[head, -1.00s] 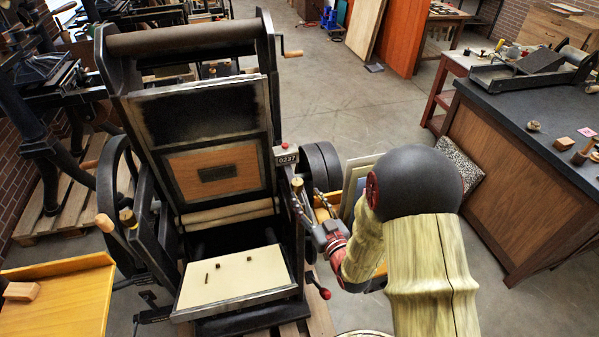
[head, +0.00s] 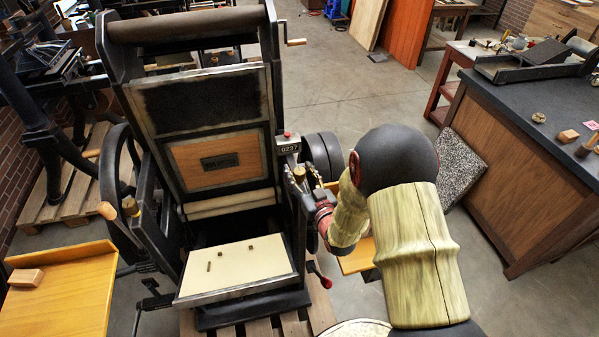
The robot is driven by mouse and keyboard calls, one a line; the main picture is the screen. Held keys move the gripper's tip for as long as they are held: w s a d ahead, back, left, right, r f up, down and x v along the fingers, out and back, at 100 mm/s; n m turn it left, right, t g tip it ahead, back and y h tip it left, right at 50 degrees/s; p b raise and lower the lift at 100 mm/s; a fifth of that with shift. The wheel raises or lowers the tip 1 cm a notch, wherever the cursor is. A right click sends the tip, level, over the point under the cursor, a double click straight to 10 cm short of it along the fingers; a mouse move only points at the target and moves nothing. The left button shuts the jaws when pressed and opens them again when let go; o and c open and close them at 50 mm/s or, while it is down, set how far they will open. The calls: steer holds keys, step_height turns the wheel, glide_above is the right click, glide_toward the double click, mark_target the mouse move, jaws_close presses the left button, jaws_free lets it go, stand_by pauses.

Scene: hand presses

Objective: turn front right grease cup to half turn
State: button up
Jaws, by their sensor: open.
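The front right grease cup (head: 299,173), a small brass-coloured cap, sits on the right side of the hand press (head: 128,80), below the counter box (head: 289,147). My gripper (head: 304,176) is open at this cup. One finger shows on each side of the cap in the head view; I cannot tell whether they touch it. The lower part of the cup is hidden by the gripper.
A red-knobbed lever (head: 325,282) stands out at the press's lower right, below my arm. A wooden side table (head: 65,300) is at the left. A dark-topped counter (head: 520,110) stands at the right. Open floor (head: 400,95) lies between press and counter.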

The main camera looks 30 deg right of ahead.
steer(key=shift+c, duration=1.2)
steer(key=c, duration=0.9)
